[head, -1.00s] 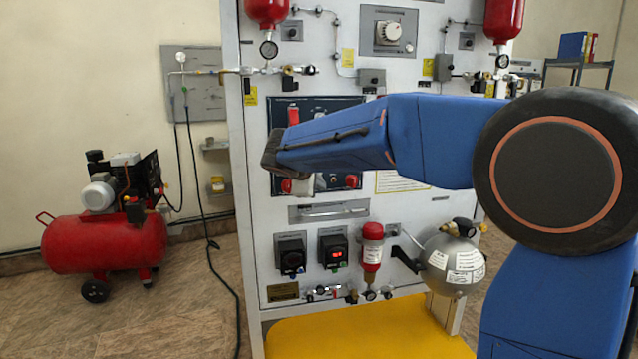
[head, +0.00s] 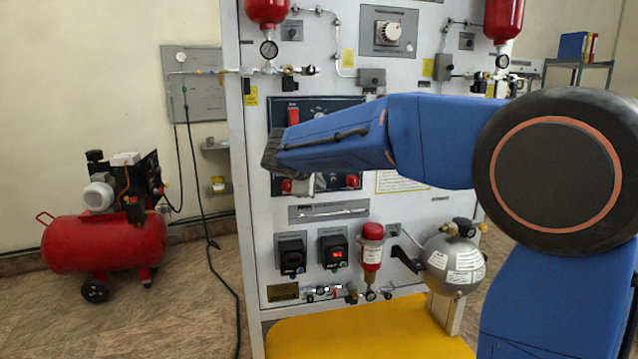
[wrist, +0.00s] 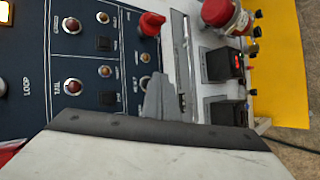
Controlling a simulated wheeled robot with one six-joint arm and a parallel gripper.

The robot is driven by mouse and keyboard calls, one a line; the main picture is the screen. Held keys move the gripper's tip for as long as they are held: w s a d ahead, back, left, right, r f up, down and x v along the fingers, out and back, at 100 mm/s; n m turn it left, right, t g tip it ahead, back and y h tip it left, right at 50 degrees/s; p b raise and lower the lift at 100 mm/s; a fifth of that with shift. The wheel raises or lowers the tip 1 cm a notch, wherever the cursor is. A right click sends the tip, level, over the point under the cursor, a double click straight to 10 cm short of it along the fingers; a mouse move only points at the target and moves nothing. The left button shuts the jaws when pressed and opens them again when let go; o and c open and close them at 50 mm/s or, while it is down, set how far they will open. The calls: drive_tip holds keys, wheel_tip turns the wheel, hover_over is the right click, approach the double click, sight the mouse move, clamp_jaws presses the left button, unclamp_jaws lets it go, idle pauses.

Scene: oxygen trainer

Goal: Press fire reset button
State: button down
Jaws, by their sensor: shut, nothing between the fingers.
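The dark blue control panel (head: 345,103) is on the white trainer front, partly hidden behind my blue arm. In the wrist view the panel (wrist: 85,50) appears turned on its side, with several round red-brown buttons, one of them a lower button (wrist: 72,87), and dark square switches. The labels are too blurred for me to tell which is fire reset. My gripper (wrist: 158,98) is shut and empty, its grey tip over the panel edge near a small round button (wrist: 145,83). I cannot tell if it touches. In the head view the gripper is mostly hidden below the wrist.
A red knob (wrist: 151,24) stands out from the panel near the gripper. A handle (head: 330,211) and two black boxes, one of them with a red display (head: 334,251), sit below the panel. A red compressor (head: 105,240) stands on the floor at left.

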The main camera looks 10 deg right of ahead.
drive_tip(key=shift+w, duration=0.2)
drive_tip(key=shift+w, duration=0.2)
drive_tip(key=shift+w, duration=0.4)
idle(0.9)
drive_tip(key=shift+s, duration=0.8)
drive_tip(key=s, duration=0.5)
idle(0.6)
drive_tip(key=shift+s, duration=0.1)
idle(0.4)
